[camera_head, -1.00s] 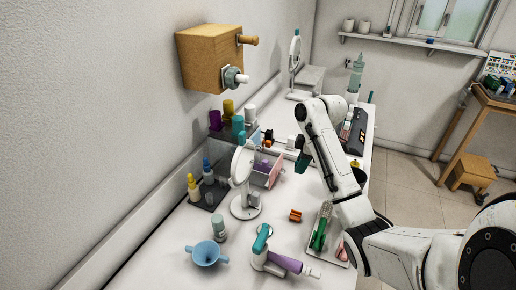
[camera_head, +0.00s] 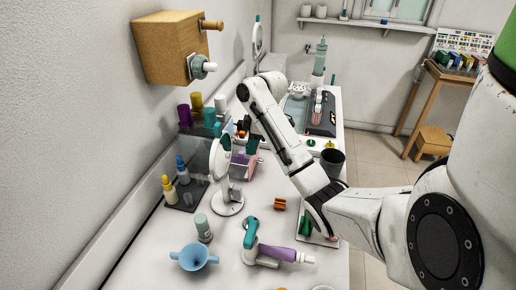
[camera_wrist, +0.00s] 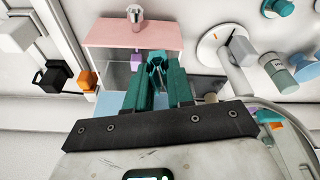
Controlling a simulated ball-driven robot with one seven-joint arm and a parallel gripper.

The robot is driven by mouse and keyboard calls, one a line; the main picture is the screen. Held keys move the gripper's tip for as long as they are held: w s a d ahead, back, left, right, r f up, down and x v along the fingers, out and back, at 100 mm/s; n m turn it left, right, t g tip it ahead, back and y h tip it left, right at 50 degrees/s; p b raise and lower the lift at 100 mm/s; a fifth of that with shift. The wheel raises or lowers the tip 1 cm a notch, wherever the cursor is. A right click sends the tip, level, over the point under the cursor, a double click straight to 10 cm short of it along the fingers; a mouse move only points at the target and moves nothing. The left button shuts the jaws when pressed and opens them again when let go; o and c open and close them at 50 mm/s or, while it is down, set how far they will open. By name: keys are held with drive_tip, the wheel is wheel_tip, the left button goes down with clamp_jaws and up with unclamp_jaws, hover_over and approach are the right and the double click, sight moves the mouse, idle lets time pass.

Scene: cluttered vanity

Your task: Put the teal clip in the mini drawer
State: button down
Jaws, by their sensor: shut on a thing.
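My gripper (camera_wrist: 156,82) is shut on the teal clip (camera_wrist: 156,62), seen between the green fingertips in the wrist view. The mini drawer has a pink front (camera_wrist: 125,31) with a small metal knob. It is pulled open, and my fingers overlap its opening in the wrist view; I cannot tell how high above it they are. A purple item (camera_wrist: 137,58) shows inside. In the head view, the pink drawer (camera_head: 246,166) lies behind the round mirror, and the clip and my fingertips are hard to make out there.
The round white mirror (camera_head: 221,170) stands close to the drawer. An orange clip (camera_head: 280,204), a blue funnel-like cup (camera_head: 194,257) and a purple-handled tool (camera_head: 278,253) lie nearer. A wooden box (camera_head: 168,47) is on the wall. A dark cup (camera_head: 332,161) stands right.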

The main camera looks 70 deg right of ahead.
sight(244, 159)
drive_tip(key=shift+w+b+x, duration=0.2)
drive_tip(key=shift+b+x, duration=0.45)
drive_tip(key=shift+x, duration=0.55)
drive_tip(key=shift+w+b+x, duration=0.15)
drive_tip(key=shift+b+x, duration=0.5)
drive_tip(key=shift+x, duration=0.5)
drive_tip(key=shift+w+b+x, duration=0.2)
drive_tip(key=shift+b+x, duration=0.45)
drive_tip(key=shift+x, duration=0.55)
